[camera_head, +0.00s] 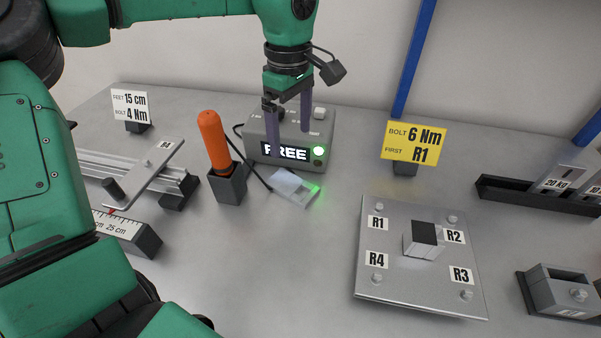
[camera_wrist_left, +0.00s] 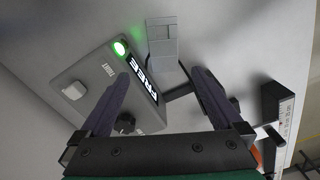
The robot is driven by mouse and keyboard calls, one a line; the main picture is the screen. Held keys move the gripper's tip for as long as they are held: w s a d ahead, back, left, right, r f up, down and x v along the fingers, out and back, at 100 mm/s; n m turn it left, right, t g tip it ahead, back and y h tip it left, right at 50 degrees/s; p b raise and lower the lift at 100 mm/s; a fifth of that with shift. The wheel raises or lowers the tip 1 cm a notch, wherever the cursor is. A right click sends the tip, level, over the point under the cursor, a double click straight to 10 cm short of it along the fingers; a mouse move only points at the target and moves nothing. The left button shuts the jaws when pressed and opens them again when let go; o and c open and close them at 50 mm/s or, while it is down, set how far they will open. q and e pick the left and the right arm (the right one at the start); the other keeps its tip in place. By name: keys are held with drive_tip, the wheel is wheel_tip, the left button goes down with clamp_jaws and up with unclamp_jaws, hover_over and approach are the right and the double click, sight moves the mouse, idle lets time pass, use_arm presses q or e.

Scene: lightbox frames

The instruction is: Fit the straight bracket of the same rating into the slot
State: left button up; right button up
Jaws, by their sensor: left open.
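My left gripper (camera_head: 289,143) is open and empty, with its fingers over the grey control box (camera_head: 262,128); in the left wrist view its fingers (camera_wrist_left: 165,70) spread across that box. The box display (camera_head: 285,152) reads FREE beside a lit green lamp (camera_head: 319,151). A flat metal bracket (camera_head: 565,179) marked 20 kg stands in a black rack (camera_head: 505,188) at the right. Another labelled piece (camera_head: 595,187) beside it is cut by the frame edge. A grey block with a rectangular opening (camera_head: 563,289) sits at the lower right; its label is unreadable. My right gripper is not seen.
A plate (camera_head: 420,292) with R1 to R4 bolts and a raised block (camera_head: 421,239) lies mid-right. A yellow sign (camera_head: 413,143) reads 6 Nm, first R1. An orange-handled tool (camera_head: 213,142) stands in a holder. The front centre is clear.

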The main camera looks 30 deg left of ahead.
use_arm(q)
hover_over(291, 185)
wheel_tip(291, 185, down, 4)
wheel_tip(291, 185, down, 8)
drive_tip(key=shift+a+f+p, duration=0.1)
drive_tip(key=shift+f+p, duration=0.1)
drive_tip(key=shift+p, duration=0.1)
clamp_jaws()
wheel_tip(291, 185, up, 20)
